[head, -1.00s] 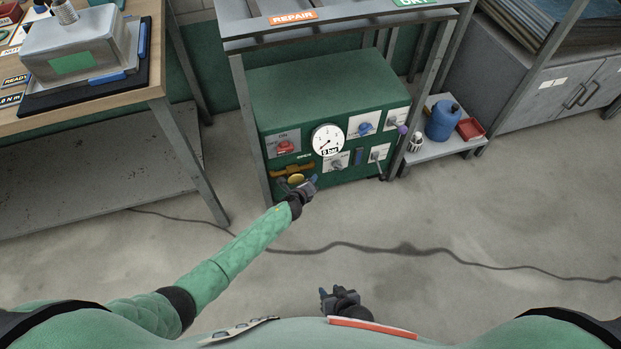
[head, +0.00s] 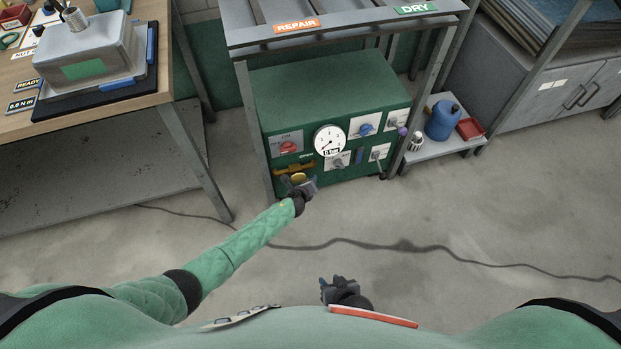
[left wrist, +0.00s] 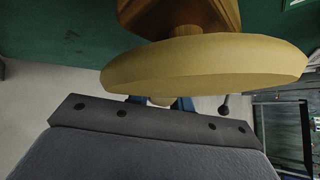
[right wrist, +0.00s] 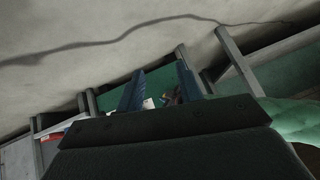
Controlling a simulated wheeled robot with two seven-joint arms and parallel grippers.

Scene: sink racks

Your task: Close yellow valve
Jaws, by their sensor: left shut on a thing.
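The yellow valve (head: 299,177) has a round yellow handwheel on a brass-coloured body, low on the left of the green panel's front. My left gripper (head: 305,186) is at this wheel and shut on it. In the left wrist view the wheel (left wrist: 205,62) fills the upper middle, seen nearly edge-on. The blue fingertips show just below its rim, mostly hidden by the wheel and the gripper body. My right gripper (head: 332,284) is low in front of my body, far from the panel. In the right wrist view its two fingers are apart with nothing between them.
The green panel box (head: 330,95) carries a white gauge (head: 329,140), a red knob (head: 288,147), a blue knob (head: 365,129) and grey levers. Grey rack legs frame it. A workbench (head: 95,100) stands left, a blue jug (head: 442,120) right. A cable crosses the open floor.

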